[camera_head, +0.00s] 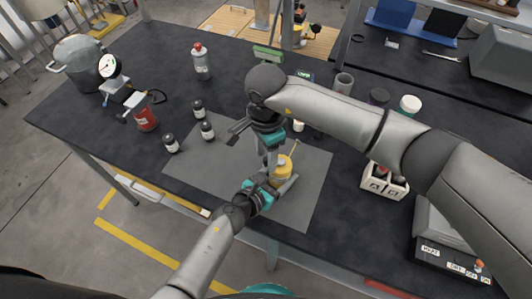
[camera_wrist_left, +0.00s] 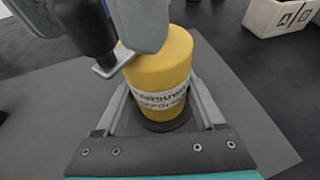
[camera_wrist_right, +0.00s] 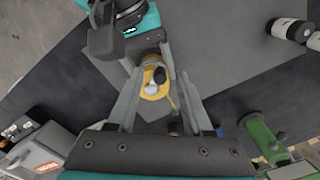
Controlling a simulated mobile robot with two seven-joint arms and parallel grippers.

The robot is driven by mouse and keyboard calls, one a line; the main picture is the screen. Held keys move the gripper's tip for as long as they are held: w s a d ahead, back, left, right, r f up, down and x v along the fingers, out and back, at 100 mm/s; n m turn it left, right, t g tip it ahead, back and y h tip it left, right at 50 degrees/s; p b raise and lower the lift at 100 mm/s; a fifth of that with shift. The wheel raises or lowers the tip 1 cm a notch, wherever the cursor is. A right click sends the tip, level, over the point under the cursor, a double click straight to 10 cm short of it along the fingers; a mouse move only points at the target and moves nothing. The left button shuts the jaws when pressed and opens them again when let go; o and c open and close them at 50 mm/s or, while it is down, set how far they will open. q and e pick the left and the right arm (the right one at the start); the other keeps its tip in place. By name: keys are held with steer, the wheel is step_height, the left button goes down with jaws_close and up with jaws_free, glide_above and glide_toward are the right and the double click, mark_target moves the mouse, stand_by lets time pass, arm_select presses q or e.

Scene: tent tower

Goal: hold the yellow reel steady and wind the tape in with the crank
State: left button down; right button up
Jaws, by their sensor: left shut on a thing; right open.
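The yellow reel (camera_head: 283,168) stands upright on the grey mat, with a white lettered band around it in the left wrist view (camera_wrist_left: 160,75). My left gripper (camera_head: 279,184) is shut on the reel, one finger on each side, low down. My right gripper (camera_head: 272,157) is open above the reel, pointing down. The crank's black knob (camera_wrist_left: 85,28) is between its fingers, with a metal piece reaching over the reel's top. I cannot tell whether the fingers touch the knob. A thin yellow strip (camera_head: 294,147), possibly the tape, sticks out beside the reel.
The grey mat (camera_head: 316,190) lies on a dark table. Several dark bottles (camera_head: 207,131) stand at its left. A red canister (camera_head: 145,118) and a clear bottle (camera_head: 201,63) stand farther left. The mat's front is clear.

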steer(key=shift+c, duration=0.2)
jaws_close()
stand_by(0.5)
